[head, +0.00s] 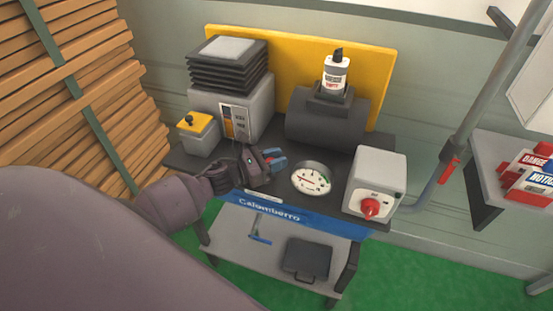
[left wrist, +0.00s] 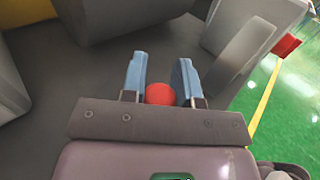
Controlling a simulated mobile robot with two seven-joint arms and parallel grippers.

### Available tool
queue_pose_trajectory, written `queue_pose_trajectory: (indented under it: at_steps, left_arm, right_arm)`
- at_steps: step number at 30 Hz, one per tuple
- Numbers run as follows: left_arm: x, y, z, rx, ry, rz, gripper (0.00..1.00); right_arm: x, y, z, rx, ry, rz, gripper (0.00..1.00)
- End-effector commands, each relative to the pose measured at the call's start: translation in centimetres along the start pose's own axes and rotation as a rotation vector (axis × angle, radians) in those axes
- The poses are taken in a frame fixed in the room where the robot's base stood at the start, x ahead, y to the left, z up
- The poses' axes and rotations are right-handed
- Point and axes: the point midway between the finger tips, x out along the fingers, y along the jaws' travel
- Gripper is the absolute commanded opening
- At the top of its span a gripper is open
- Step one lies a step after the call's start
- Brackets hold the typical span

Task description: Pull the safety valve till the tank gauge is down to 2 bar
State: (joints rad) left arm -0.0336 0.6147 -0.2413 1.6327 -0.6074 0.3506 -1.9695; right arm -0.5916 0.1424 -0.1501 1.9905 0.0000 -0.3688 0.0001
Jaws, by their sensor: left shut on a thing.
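The tank gauge (head: 311,178) is a round white dial on the bench front; its needle reading is too small to tell for sure. The dark tank (head: 325,118) lies behind it. My left gripper (head: 274,160) is left of the gauge, low over the bench, its blue fingers pointing right. In the left wrist view a round red knob (left wrist: 160,94) sits between the two blue fingers (left wrist: 161,62), close to the palm. The gripper is shut on this knob, which seems to be the safety valve's. The knob is hidden in the head view. My right gripper is not in view.
A white box with a red knob (head: 370,208) stands right of the gauge. A grey unit (head: 232,112) and a yellow-topped box (head: 198,132) stand at left. A bottle (head: 336,72) is above the tank. A pipe (head: 485,85) rises at right. A lower shelf (head: 265,265) is below.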

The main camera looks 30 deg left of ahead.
Motion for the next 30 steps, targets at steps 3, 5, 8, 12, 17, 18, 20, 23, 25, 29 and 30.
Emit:
queue_pose_trajectory:
  at_steps: [3, 5, 8, 12, 17, 18, 20, 23, 25, 29, 30]
  left_arm:
    - [0.0, 0.0, 1.3, 0.001, -0.001, 0.001, 0.00]
    - [0.0, 0.0, 1.4, 0.002, -0.001, 0.001, 0.00]
    - [0.0, 0.0, 1.3, 0.002, -0.001, 0.000, 0.00]
    - [0.0, 0.1, 1.3, 0.002, -0.001, 0.000, 0.33]
    - [0.0, 0.0, 1.3, 0.002, -0.001, 0.000, 0.53]
    - [0.0, 0.0, 1.3, 0.002, -0.001, 0.000, 0.53]
    - [0.0, 0.0, 1.3, 0.001, -0.001, 0.000, 0.53]
    - [0.0, 0.0, 1.3, 0.001, -0.001, 0.000, 0.53]
    - [-0.1, 0.0, 1.3, 0.001, 0.000, 0.001, 0.53]
    - [-1.0, 0.1, 1.2, 0.001, 0.001, 0.002, 0.53]
    - [-1.5, 0.1, 1.1, 0.001, 0.001, 0.002, 0.53]
  right_arm:
    - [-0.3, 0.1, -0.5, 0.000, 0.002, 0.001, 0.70]
    - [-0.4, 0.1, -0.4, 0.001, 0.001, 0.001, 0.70]
    - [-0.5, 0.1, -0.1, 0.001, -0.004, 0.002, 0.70]
    - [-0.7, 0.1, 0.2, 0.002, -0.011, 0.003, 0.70]
    - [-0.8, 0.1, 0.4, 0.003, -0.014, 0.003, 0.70]
    - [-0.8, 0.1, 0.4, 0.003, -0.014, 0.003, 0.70]
    - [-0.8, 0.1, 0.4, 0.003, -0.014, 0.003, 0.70]
    - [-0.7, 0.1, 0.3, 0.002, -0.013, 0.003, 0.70]
    - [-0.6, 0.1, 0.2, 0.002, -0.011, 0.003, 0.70]
    - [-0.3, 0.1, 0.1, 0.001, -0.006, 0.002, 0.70]
    - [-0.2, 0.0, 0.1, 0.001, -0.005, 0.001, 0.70]
